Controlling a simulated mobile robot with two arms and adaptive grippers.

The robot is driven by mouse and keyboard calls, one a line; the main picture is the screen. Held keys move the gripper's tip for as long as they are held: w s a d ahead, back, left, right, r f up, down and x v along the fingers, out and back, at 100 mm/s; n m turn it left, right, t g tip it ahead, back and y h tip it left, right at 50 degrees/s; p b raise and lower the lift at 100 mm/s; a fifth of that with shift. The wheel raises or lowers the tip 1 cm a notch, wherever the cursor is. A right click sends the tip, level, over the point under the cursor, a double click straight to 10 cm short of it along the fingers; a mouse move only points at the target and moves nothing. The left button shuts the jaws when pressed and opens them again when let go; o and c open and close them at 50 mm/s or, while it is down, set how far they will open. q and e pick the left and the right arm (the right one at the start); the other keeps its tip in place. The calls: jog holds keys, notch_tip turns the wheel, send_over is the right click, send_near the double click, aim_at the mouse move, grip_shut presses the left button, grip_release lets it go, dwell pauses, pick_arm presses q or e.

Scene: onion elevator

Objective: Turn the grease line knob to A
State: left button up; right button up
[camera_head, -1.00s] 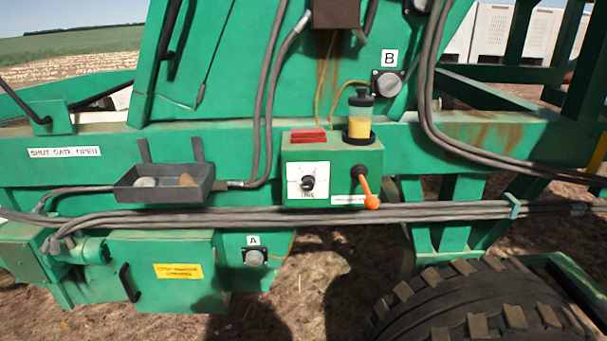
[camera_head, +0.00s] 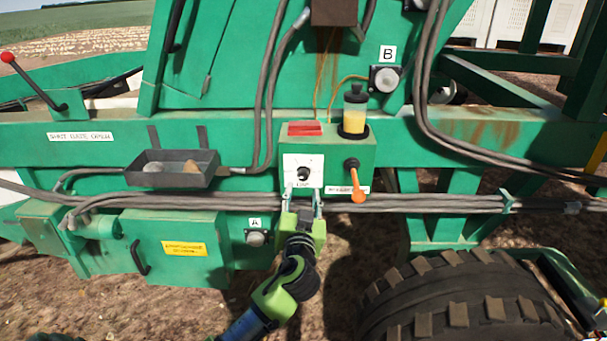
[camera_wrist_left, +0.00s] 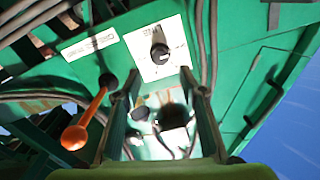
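The grease line knob (camera_head: 304,174) is a small black knob on a white plate on the front of the green box. It also shows in the left wrist view (camera_wrist_left: 160,53), beyond the fingertips. My left gripper (camera_head: 302,203) is just below the plate, its fingers pointing up toward the knob. The fingers stand apart in the wrist view (camera_wrist_left: 158,85) with nothing between them, so it is open and not touching the knob. The plate's lettering is too blurred to read. Port A (camera_head: 256,238) is at the lower left, port B (camera_head: 384,79) at the upper right.
An orange-handled lever (camera_head: 357,188) sits right of the knob. A yellow grease reservoir (camera_head: 354,112) and a red block (camera_head: 306,128) are on the box. Hoses (camera_head: 440,203) run across just below the box. A grey tray (camera_head: 171,170) is left, and a large tyre (camera_head: 450,305) lower right.

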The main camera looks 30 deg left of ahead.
aim_at(303, 177)
pick_arm(q)
jog(key=p+x, duration=0.1)
jog(key=x, duration=0.6)
jog(key=shift+p, duration=0.3)
jog(key=shift+w+a, duration=0.4)
jog(key=shift+w, duration=0.25)
grip_shut()
